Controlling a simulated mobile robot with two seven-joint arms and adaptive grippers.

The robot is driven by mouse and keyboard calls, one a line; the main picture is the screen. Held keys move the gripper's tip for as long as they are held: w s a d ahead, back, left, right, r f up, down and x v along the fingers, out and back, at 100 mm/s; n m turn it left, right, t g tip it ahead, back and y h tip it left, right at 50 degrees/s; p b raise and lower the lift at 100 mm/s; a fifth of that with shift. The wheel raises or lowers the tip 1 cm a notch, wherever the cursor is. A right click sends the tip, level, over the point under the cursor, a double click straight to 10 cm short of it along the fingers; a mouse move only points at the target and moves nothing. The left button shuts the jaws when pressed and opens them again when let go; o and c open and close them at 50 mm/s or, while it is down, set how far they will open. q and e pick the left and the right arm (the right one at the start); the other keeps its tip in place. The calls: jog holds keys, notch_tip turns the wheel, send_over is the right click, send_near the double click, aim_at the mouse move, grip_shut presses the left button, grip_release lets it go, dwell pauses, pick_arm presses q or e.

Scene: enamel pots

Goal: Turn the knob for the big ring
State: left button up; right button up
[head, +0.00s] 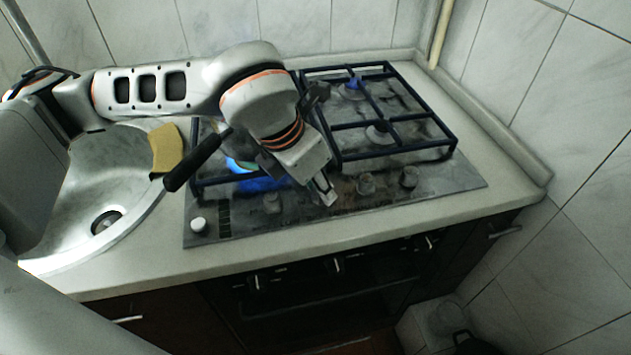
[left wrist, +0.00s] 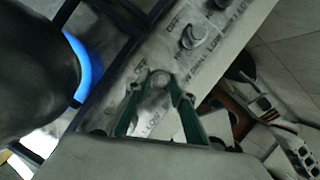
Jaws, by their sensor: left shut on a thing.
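The hob (head: 430,195) has a row of knobs along its front panel. My left gripper (head: 325,192) reaches down to this panel. In the left wrist view its green-edged fingers stand on either side of a round metal knob (left wrist: 160,78), and the gripper is shut on it. In the head view the gripper hides that knob. Other knobs show to its left (head: 272,203) and right, one grey (head: 366,184) and one at the far right (head: 409,177). Blue flame (head: 240,166) burns at the front left ring. My right gripper is not in view.
A dark pan (left wrist: 35,75) sits over the flame, its black handle (head: 197,160) pointing towards the sink (head: 75,190). A yellow sponge (head: 166,148) lies at the sink's edge. Dark pan supports (head: 395,152) cover the hob's right side. The front counter strip (head: 350,235) is clear.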

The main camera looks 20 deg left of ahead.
pick_arm(q)
jog(key=n+y, duration=0.1)
jog(key=n, duration=0.1)
jog(key=shift+d+n+p, duration=0.1)
jog(key=shift+n+p, duration=0.2)
jog(key=shift+p, duration=0.1)
jog(key=shift+n, duration=0.3)
jog(key=o, duration=1.1)
jog(key=shift+t, duration=0.3)
jog(key=v, duration=1.2)
jog(key=shift+d, duration=0.15)
